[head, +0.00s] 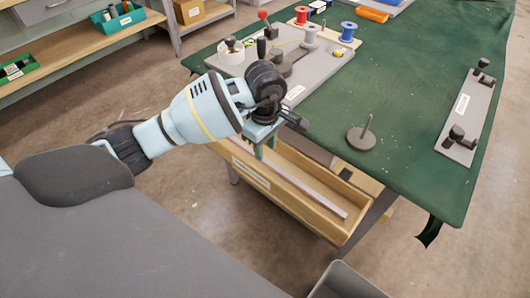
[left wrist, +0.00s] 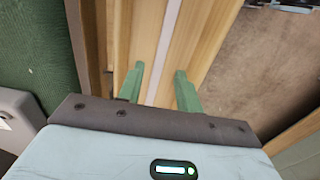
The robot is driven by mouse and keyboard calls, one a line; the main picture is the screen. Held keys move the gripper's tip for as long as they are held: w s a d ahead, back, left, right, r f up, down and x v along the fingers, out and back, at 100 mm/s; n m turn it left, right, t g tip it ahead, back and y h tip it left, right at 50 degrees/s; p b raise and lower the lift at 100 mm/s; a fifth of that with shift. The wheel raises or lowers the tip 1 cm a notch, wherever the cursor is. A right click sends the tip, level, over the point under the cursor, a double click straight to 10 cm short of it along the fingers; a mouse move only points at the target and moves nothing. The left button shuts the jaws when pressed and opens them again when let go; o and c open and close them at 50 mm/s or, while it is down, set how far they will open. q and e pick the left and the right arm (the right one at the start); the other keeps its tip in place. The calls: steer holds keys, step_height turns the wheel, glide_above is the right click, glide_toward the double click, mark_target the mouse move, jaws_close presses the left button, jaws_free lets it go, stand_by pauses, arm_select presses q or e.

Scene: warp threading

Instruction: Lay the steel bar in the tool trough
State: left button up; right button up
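The wooden tool trough (head: 255,178) hangs along the near edge of the green table, with a white label on its front wall. The steel bar (head: 318,197) lies lengthwise inside it, a long thin grey strip. My left gripper (head: 264,147) points down over the trough, and its arm hides the bar's far end. In the left wrist view, the two green fingers (left wrist: 158,76) stand apart, with the bar (left wrist: 161,50) showing as a pale strip between and beyond them. Neither finger visibly touches it. My right gripper is in neither view.
The green table (head: 395,115) carries a grey board (head: 318,72), a spool rack (head: 326,34), a round base with a pin (head: 362,138) and a plate with dark knobs (head: 468,118). Shelves (head: 105,38) stand at the back left. Floor is clear left of the trough.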

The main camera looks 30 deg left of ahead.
mark_target(265, 160)
arm_select(q)
step_height(265, 160, up, 8)
stand_by(1.0)
stand_by(0.7)
